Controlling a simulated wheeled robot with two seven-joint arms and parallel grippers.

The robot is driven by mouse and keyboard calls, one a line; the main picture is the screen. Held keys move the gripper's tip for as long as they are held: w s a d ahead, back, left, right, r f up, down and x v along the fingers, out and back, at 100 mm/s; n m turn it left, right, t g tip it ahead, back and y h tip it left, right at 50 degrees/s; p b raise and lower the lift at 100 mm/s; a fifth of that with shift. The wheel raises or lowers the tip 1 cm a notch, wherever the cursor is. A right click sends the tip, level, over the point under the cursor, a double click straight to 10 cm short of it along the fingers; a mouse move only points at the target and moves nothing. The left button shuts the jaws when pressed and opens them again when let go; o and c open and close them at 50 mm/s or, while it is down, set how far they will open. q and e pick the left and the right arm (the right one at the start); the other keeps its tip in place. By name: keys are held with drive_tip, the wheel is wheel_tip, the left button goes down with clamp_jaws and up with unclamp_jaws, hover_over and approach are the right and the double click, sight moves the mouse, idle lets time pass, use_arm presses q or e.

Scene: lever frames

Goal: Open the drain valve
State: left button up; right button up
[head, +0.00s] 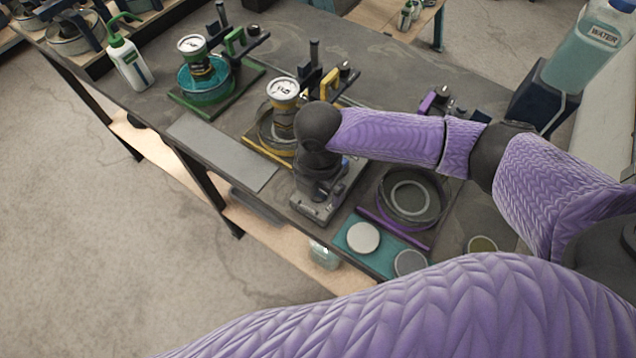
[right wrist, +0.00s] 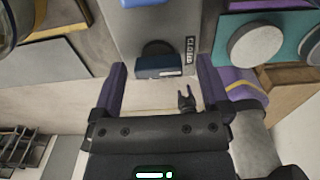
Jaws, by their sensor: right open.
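In the right wrist view a grey housing (right wrist: 130,35) carries a dark round hub and a short dark blue bar (right wrist: 160,66), which looks like the drain valve's lever. A small label (right wrist: 190,50), too small to read surely, sits beside it. My right gripper (right wrist: 161,72) is open. Its two purple fingers stand apart on either side of the bar, with gaps on both sides and no visible contact. In the head view my right gripper (head: 318,195) is over the bench's front edge, and my wrist hides the valve there.
A teal tray (head: 378,260) with round discs lies right of my gripper. A spray bottle (head: 128,62) and water jug (head: 590,50) stand further off. A bare grey plate (head: 222,152) lies left.

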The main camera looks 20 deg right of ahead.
drive_tip(key=shift+w, duration=0.1)
drive_tip(key=shift+c, duration=0.8)
drive_tip(key=c, duration=1.1)
drive_tip(key=shift+r+m+p, duration=0.2)
drive_tip(key=shift+m+p, duration=0.2)
drive_tip(key=shift+p, duration=0.25)
drive_tip(key=m+p, duration=0.3)
drive_tip(key=shift+r+p, duration=0.1)
drive_tip(key=shift+p, duration=0.25)
drive_tip(key=m+p, duration=0.3)
drive_tip(key=shift+m, duration=0.4)
drive_tip(key=shift+m+p, duration=0.4)
drive_tip(key=m+p, duration=0.1)
drive_tip(key=m, duration=0.1)
drive_tip(key=shift+m+p, duration=0.3)
drive_tip(key=shift+p, duration=0.05)
use_arm(q)
wheel_tip(320, 180, up, 12)
drive_tip(key=d+p, duration=0.1)
drive_tip(key=shift+w+d+r+p, duration=0.15)
drive_tip(key=shift+w+p, duration=0.15)
drive_tip(key=shift+p, duration=0.05)
use_arm(e)
drive_tip(key=shift+f+m, duration=0.2)
drive_tip(key=shift+m, duration=1.7)
use_arm(q)
drive_tip(key=shift+r, duration=0.1)
